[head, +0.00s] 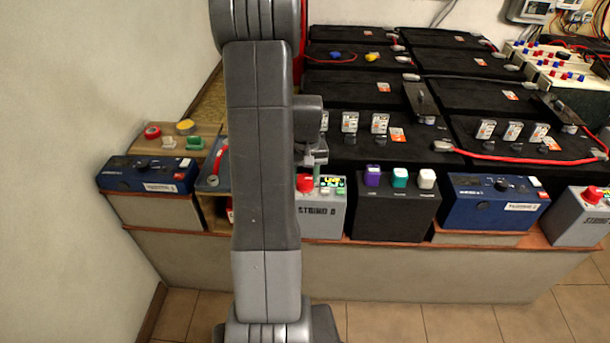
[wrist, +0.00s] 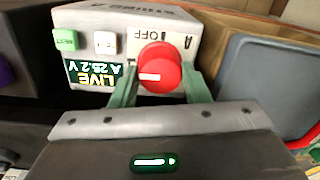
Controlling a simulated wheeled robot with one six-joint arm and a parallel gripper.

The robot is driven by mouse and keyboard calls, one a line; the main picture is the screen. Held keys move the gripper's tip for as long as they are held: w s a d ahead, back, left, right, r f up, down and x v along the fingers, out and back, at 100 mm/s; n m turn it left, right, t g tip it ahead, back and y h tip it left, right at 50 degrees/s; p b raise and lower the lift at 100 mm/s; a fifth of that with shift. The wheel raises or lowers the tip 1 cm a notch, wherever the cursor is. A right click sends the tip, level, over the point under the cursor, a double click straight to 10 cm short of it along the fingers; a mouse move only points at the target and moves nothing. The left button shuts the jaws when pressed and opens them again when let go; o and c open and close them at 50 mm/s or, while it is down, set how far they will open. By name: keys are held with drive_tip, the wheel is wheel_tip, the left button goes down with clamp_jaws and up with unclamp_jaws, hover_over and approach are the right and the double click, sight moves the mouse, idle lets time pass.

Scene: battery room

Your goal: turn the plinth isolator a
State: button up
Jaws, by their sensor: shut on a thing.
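The isolator is a red round knob (wrist: 160,62) on a light grey box (wrist: 215,38), near the top middle of the wrist view. A white bar on the knob points left there. An OFF mark is printed above it. A small display (wrist: 93,72) beside it reads LIVE and a voltage. My gripper (wrist: 161,80) is shut on the knob, one green finger on each side. In the head view, the knob (head: 305,183) and box (head: 321,222), lettered STRING, stand just right of my arm, which hides part of the surroundings. My gripper (head: 317,172) is partly hidden there.
A black box (head: 396,215) with purple, teal and white caps stands right of the grey box. A blue unit (head: 495,208) and another grey box (head: 580,220) with a red knob are farther right. Black batteries (head: 365,90) with red cables fill the bench behind.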

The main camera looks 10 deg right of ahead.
sight(306, 178)
drive_tip(key=o, duration=1)
drive_tip(key=r+p, duration=0.1)
drive_tip(key=r, duration=0.6)
drive_tip(key=r+p, duration=0.1)
drive_tip(key=r, duration=0.6)
drive_tip(key=shift+d, duration=0.2)
drive_tip(key=shift+f, duration=0.1)
drive_tip(key=f+b, duration=0.1)
drive_tip(key=f, duration=0.6)
drive_tip(key=f+b, duration=0.1)
drive_tip(key=f, duration=0.5)
drive_tip(key=shift+a+f, duration=0.2)
drive_tip(key=shift+f, duration=0.2)
